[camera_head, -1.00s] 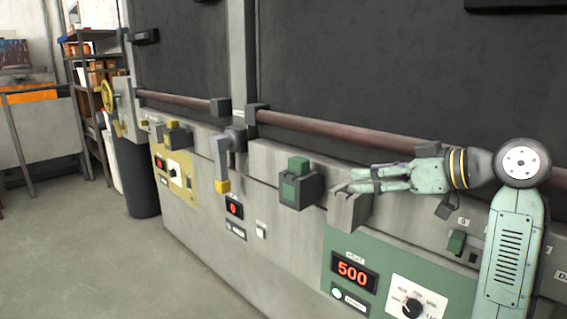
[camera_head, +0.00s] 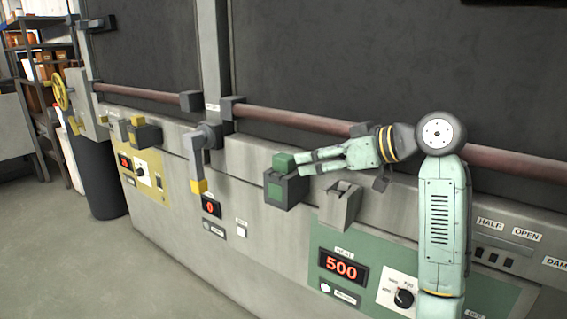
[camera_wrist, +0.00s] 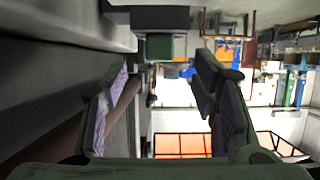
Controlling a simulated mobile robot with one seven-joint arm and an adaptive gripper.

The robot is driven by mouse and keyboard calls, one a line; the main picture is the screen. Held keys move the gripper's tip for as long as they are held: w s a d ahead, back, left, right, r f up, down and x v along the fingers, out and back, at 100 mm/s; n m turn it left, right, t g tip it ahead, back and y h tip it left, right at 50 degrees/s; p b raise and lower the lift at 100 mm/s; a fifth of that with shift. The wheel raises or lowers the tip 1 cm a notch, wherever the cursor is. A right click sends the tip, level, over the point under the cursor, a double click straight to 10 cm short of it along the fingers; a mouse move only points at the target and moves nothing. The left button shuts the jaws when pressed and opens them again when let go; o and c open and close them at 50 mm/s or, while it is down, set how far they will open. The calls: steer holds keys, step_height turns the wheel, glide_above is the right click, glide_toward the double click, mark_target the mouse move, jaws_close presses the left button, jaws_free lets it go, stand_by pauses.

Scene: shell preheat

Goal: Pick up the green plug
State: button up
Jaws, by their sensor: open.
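The green plug (camera_head: 283,161) sits upright in the top of a dark holder with a green front (camera_head: 274,192) on the furnace ledge. In the wrist view, the green plug (camera_wrist: 166,46) shows ahead, between the open fingers. My gripper (camera_head: 303,163) comes in level from the right, its fingertips just to the right of the plug. In the wrist view my gripper (camera_wrist: 160,85) is open with nothing between its pads. I cannot tell whether a fingertip touches the plug.
An empty grey holder (camera_head: 340,204) stands right of the plug's holder, below my gripper. A lever with a yellow end (camera_head: 197,165) stands to the left. A reddish-brown rail (camera_head: 295,121) runs behind. A green panel (camera_head: 327,240) showing 500 is below.

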mark_target(285, 156)
steer(key=w+a, duration=0.2)
steer(key=shift+a, duration=0.3)
steer(key=p+x, duration=0.1)
steer(key=x, duration=0.4)
steer(key=shift+w+a, duration=0.25)
steer(key=shift+a, duration=0.1)
jaws_close()
steer(key=shift+r, duration=0.1)
